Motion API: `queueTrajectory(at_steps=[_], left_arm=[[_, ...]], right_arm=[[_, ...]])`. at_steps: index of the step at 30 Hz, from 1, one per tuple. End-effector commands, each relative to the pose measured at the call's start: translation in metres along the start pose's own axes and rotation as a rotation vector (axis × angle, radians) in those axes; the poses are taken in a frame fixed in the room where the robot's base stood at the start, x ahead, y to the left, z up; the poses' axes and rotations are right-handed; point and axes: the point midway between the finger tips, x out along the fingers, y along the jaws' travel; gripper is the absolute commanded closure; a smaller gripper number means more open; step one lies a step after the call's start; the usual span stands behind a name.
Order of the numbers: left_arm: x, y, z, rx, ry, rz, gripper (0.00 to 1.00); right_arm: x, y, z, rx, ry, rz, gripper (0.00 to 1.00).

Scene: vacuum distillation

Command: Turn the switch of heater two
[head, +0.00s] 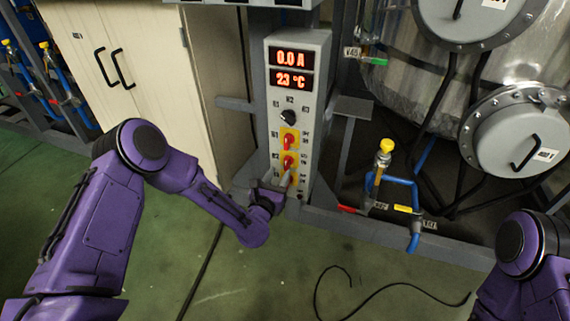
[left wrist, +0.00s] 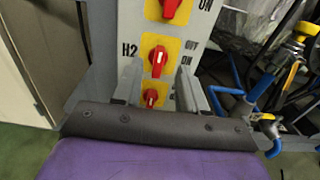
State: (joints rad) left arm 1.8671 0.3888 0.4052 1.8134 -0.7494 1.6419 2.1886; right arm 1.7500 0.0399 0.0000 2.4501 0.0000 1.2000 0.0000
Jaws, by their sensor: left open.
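The grey control panel (head: 321,70) stands upright in the middle of the head view. The heater two switch is a red knob (head: 287,162) on a yellow plate, labelled H2. It also shows clearly in the left wrist view (left wrist: 158,59), its white mark running roughly up and down, with OFF and ON printed at its right. My left gripper (head: 287,183) is just below it in the head view. In the left wrist view the gripper's fingers (left wrist: 158,78) are open and apart, with nothing held. I cannot tell whether they touch the panel. My right gripper is out of view.
The heater one knob (head: 288,141) sits above, and a lower red knob (left wrist: 151,98) shows between my fingers. A black knob (head: 288,116) is under the displays (head: 290,68), which read 0.0 A and 23 °C. Blue pipes with a yellow-topped valve (head: 383,158) stand at the right.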

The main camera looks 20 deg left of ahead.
Motion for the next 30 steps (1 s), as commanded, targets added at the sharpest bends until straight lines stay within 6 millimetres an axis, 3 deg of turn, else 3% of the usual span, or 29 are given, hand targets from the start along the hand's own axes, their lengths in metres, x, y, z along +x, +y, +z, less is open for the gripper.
queueTrajectory(at_steps=[3, 9, 19, 23, 30], left_arm=[[0.028, 0.0, -0.002, 0.003, -0.001, 0.001, 0.58], [0.058, 0.0, -0.002, 0.004, 0.002, 0.0, 0.58], [0.064, -0.001, -0.002, 0.003, 0.005, -0.001, 0.58], [0.064, -0.001, -0.002, 0.003, 0.005, -0.001, 1.0], [0.063, 0.0, -0.002, 0.009, 0.005, -0.001, 1.0]], right_arm=[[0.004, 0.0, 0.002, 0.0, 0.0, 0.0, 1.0], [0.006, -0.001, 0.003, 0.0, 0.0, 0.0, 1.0], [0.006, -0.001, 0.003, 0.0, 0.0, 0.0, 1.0], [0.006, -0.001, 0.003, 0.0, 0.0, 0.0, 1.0], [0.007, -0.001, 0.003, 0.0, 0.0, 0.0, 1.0]])
